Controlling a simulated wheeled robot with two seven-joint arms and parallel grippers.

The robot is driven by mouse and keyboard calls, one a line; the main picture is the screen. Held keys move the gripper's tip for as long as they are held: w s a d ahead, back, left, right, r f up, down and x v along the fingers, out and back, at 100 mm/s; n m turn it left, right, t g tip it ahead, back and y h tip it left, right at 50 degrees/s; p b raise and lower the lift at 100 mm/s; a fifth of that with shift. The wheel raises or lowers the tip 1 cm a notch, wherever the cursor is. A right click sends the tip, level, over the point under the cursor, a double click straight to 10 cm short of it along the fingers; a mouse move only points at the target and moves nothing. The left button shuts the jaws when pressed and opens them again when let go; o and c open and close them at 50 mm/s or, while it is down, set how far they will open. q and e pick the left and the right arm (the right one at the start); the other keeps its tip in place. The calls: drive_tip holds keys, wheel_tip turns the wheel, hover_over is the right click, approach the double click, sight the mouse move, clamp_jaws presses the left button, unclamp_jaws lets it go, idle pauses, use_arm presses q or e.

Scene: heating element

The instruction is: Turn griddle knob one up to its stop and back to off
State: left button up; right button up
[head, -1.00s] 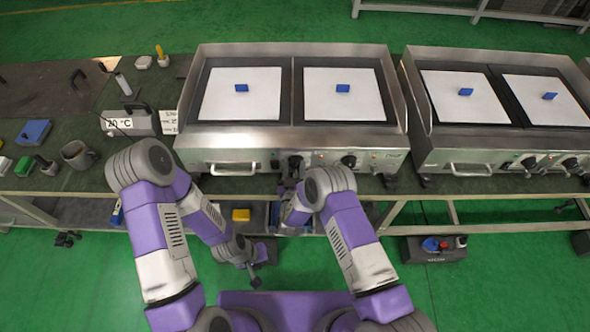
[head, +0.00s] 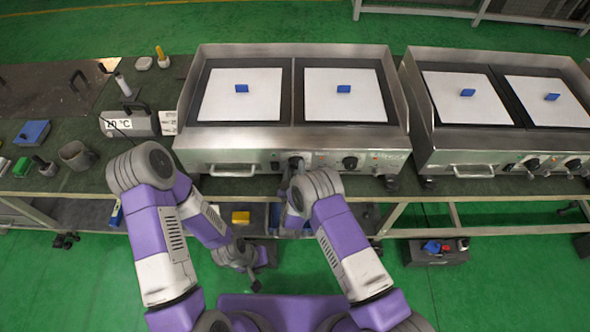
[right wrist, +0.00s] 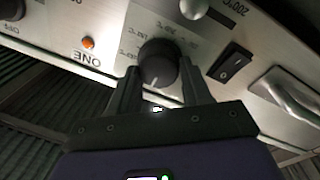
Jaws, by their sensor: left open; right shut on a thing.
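The front griddle (head: 232,141) stands on the bench with black knobs on its steel front. Griddle knob one (head: 295,163) is the left one in the head view. In the right wrist view it is a round black knob (right wrist: 158,62) with a white mark, by the label ONE (right wrist: 87,58). My right gripper (right wrist: 160,84) is shut on this knob, one finger on each side. In the head view its hand (head: 292,182) is partly hidden by my arm. My left gripper (head: 255,286) hangs low in front of the bench, open and empty.
A second knob (head: 350,162) sits to the right on the same panel. A black rocker switch (right wrist: 231,62) and steel handle (right wrist: 287,95) are near my right fingers. A second griddle (head: 440,145) stands on the right. A mug (head: 77,155) is at the left.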

drive_tip(key=o, duration=1.1)
drive_tip(key=shift+c, duration=0.2)
drive_tip(key=shift+s, duration=0.1)
drive_tip(key=s+p, duration=0.1)
drive_tip(key=s, duration=0.6)
drive_tip(key=shift+s+a+f, duration=0.15)
drive_tip(key=shift+s+a, duration=0.1)
